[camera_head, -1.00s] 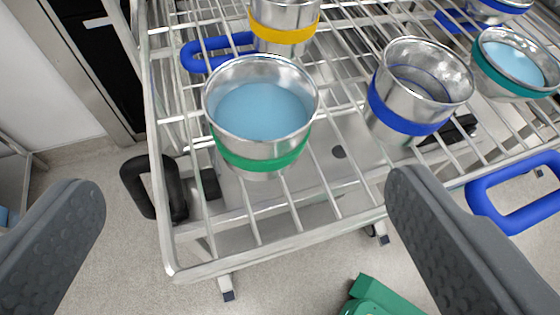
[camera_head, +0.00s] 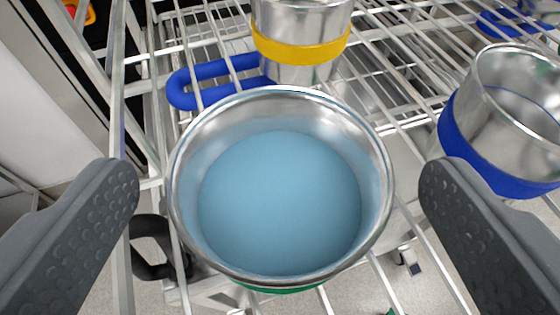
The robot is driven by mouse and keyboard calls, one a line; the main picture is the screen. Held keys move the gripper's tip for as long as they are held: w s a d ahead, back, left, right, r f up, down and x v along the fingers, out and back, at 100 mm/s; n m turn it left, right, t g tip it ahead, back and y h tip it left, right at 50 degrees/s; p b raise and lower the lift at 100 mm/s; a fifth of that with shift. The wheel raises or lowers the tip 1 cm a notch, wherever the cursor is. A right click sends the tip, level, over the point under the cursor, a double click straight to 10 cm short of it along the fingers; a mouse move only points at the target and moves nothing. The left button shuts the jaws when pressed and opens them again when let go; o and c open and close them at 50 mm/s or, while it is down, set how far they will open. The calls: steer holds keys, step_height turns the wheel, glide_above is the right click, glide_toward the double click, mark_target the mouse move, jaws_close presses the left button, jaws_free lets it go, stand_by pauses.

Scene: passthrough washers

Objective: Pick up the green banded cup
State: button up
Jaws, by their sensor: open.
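The green banded cup (camera_head: 281,276) is a metal cup holding blue liquid. It stands on the wire rack in the centre of the view, seen from above. Only a sliver of its green band shows below the rim. My gripper (camera_head: 278,190) is open, with one grey finger to the left of the cup and one to the right. The cup lies between the fingers in the picture, with a gap on each side. I see no contact.
A yellow banded cup (camera_head: 300,52) stands behind it, beside a blue loop handle (camera_head: 215,90). A blue banded cup (camera_head: 490,160) stands close behind the right finger. Wire rack bars (camera_head: 425,255) run below. A black handle (camera_head: 150,245) is at the lower left.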

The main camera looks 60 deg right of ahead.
mark_target(280, 126)
steer(key=x, duration=0.4)
steer(key=shift+w+d+p, duration=0.1)
steer(key=shift+d+p, duration=0.15)
steer(key=shift+p, duration=0.15)
steer(key=c, duration=1.2)
steer(key=shift+o, duration=0.2)
